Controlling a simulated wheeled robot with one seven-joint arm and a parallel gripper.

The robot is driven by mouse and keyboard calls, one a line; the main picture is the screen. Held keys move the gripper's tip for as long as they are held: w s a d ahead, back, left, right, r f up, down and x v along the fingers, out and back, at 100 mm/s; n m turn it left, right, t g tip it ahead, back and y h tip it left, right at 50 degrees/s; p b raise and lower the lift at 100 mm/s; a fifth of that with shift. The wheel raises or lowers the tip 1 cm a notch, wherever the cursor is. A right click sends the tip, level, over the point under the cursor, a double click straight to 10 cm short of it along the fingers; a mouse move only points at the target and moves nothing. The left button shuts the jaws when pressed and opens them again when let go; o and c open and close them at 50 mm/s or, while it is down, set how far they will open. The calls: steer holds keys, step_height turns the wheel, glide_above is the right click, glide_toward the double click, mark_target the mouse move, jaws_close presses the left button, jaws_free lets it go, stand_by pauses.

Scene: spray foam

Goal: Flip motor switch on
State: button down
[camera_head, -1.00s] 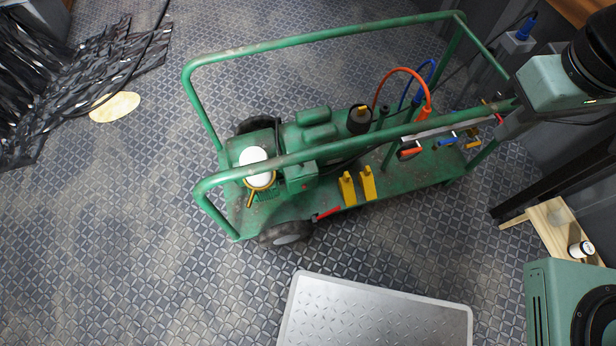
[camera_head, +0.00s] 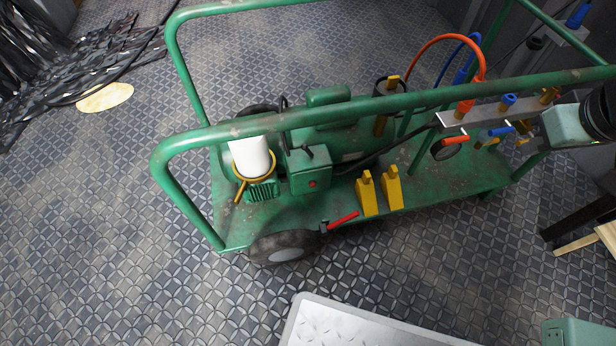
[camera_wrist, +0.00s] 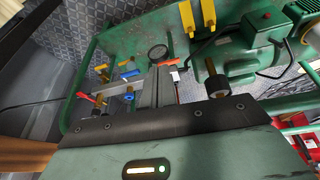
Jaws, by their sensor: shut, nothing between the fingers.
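The motor switch box (camera_head: 310,172) is a green box with a red button and a black lever on top, beside the motor on the green cart. It also shows in the wrist view (camera_wrist: 255,38) at upper right. I cannot tell the lever's position as on or off. My gripper (camera_wrist: 160,78) is shut and empty in the wrist view, pointing over the cart near the valve bar and apart from the switch box. In the head view my wrist is at the right edge, and its fingertips are hard to make out.
Green cart rails (camera_head: 400,103) cross in front of the machinery. A grey valve bar (camera_head: 485,112) with orange and blue handles lies near my wrist. Yellow pedals (camera_head: 367,193), a red lever (camera_head: 343,220) and a white cylinder (camera_head: 250,156) are on the cart.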

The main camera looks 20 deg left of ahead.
steer(key=w+a+f+n+t+b, duration=0.2)
steer(key=w+a+f+n+b, duration=0.25)
steer(key=f, duration=0.65)
steer(key=n+t+y, duration=0.5)
steer(key=n+y, duration=0.6)
steer(key=n, duration=1.2)
glide_toward(306, 171)
step_height(306, 171, up, 3)
steer(key=shift+d+r+b, duration=0.1)
steer(key=shift+d+b, duration=0.05)
steer(key=shift+b, duration=0.3)
steer(key=shift+w, duration=0.1)
steer(key=b+x, duration=0.4)
steer(key=x, duration=0.4)
steer(key=shift+w+a+b, duration=0.15)
steer(key=shift+a+b, duration=0.15)
steer(key=shift+b, duration=0.05)
steer(key=shift+w+a, duration=0.4)
steer(key=shift+a, duration=0.1)
